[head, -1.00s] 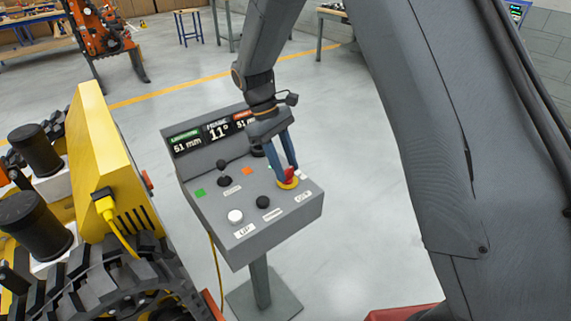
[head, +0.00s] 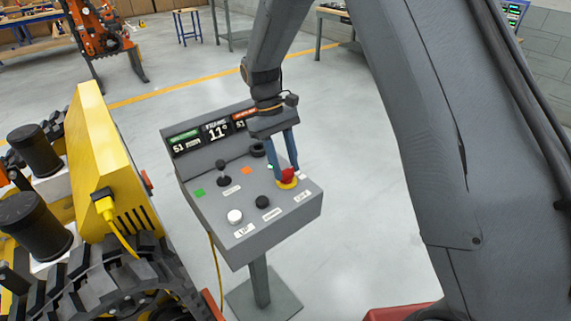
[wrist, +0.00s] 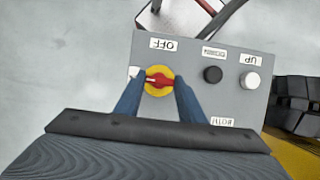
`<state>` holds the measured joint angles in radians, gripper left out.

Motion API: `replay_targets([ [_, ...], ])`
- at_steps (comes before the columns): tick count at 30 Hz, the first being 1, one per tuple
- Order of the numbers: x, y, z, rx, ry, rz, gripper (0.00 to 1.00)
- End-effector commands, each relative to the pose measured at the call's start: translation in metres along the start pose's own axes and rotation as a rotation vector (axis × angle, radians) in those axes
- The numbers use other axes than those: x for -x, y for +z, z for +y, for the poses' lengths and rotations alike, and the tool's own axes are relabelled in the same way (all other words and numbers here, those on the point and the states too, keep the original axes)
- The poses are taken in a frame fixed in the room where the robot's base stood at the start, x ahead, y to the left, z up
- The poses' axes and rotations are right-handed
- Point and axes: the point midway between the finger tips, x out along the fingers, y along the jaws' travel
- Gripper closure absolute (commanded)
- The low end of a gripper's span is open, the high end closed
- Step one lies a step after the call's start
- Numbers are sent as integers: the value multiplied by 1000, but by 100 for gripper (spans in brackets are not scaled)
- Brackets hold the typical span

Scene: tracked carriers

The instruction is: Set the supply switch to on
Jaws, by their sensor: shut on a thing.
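The supply switch is a red rotary handle (head: 288,175) on a yellow disc (head: 287,185), at the right of the grey sloped control panel (head: 240,232). In the wrist view the red handle (wrist: 159,80) lies crosswise over its yellow disc (wrist: 158,92). An OFF label (wrist: 164,44) sits beside the disc, upside down there. Another white label at the disc's left is mostly hidden by a finger. My gripper (head: 285,178) reaches down onto the switch and is shut on the red handle, its blue fingers (wrist: 155,88) at either side.
A black button (wrist: 213,74) and a white button (wrist: 250,82) stand beside the switch. A small black lever (head: 222,168) rises behind them, below the display (head: 215,130). A yellow tracked machine (head: 95,165) stands close at the left. The floor to the panel's right is clear.

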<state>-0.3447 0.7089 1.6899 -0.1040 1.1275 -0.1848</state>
Motion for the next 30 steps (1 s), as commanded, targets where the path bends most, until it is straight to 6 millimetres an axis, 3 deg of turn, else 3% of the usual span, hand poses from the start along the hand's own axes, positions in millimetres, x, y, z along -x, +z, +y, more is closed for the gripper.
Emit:
replay_targets([
  [1,3,-1,2,0,3,6,86],
  [2,3,-1,2,0,3,6,61],
  [5,2,-1,1,0,3,5,45],
  [17,9,-2,0,2,2,3,45],
  [30,71,-2,1,2,3,5,45],
])
